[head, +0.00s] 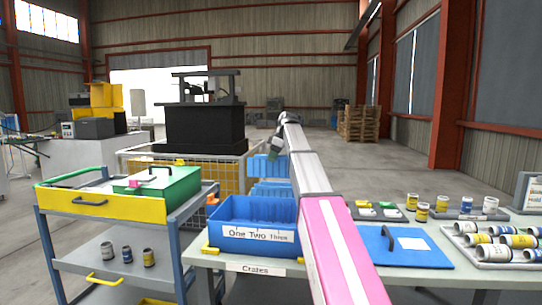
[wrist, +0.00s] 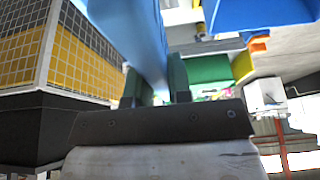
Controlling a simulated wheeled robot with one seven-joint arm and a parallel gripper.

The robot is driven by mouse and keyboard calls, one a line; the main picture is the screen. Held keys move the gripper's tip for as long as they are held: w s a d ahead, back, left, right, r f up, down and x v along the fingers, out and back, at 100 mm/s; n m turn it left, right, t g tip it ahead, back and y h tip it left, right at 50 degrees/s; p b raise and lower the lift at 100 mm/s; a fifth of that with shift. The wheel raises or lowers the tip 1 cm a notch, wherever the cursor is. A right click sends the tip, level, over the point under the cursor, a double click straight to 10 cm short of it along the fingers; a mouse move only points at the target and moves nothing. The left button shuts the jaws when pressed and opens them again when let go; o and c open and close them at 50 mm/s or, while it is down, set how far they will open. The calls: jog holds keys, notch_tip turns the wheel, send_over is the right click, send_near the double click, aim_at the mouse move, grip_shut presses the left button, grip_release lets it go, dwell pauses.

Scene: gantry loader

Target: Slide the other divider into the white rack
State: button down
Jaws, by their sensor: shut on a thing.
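My gripper (head: 274,150) is beyond the work table, at the far end of my outstretched arm. In the wrist view my gripper (wrist: 156,88) has its two dark green fingers closed on a flat light-blue panel (wrist: 135,35), which looks like a divider. The panel (head: 262,166) also shows in the head view, in front of the white-framed cage, partly hidden by the arm. A white-framed mesh cage with yellow panels (head: 228,174) stands behind the cart; I cannot tell whether it is the white rack. No slot is clear in either view.
A blue crate (head: 252,227) stands on the table's left end, with more light blue behind it. A blue board (head: 385,250), small cans and trays lie to the right. A cart with a green box (head: 170,187) is at left. My arm crosses the middle.

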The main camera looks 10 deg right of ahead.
aim_at(273, 167)
jog(key=shift+w+f, duration=0.15)
jog(key=shift+f, duration=2.1)
jog(key=shift+f, duration=0.25)
jog(key=shift+f, duration=5.9)
grip_release()
